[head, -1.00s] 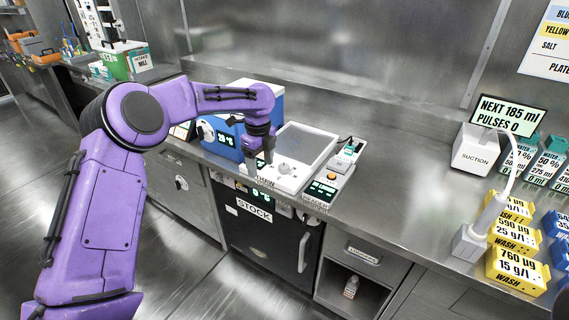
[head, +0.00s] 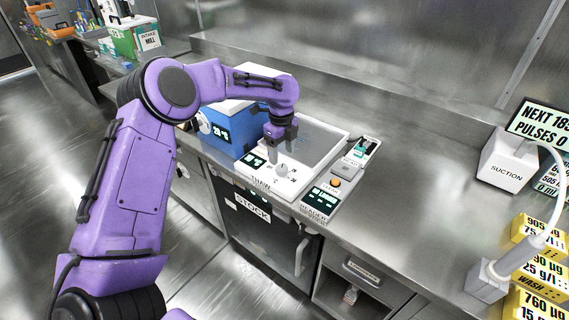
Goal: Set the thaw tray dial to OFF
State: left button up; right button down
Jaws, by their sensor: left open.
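The thaw tray (head: 322,139) is a white-framed unit with a grey plate, on the steel counter. Its round white dial (head: 282,171) is on the front panel, beside a small lit display (head: 254,160). The dial's markings are too small to read. My left gripper (head: 281,154) is open, pointing down just above and behind the dial. Whether a fingertip touches the dial I cannot tell. My right gripper is not in view.
A blue box with a white lid (head: 240,118) stands left of the tray. A reader (head: 322,197) adjoins it on the right. The suction unit (head: 507,160) and yellow wash blocks (head: 540,235) are at the right. Counter between is clear.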

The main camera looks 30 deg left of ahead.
aim_at(282, 168)
pick_arm(q)
jog(key=f, duration=0.3)
jog(key=shift+s+f, duration=0.3)
jog(key=f, duration=0.1)
jog(key=w+f, duration=0.1)
jog(key=f, duration=0.1)
jog(key=shift+f+p, duration=0.25)
jog(key=shift+p, duration=0.15)
jog(key=shift+s+r, duration=0.15)
jog(key=shift+s, duration=0.1)
jog(key=shift+c, duration=0.3)
jog(key=shift+w, duration=0.1)
jog(key=c, duration=1)
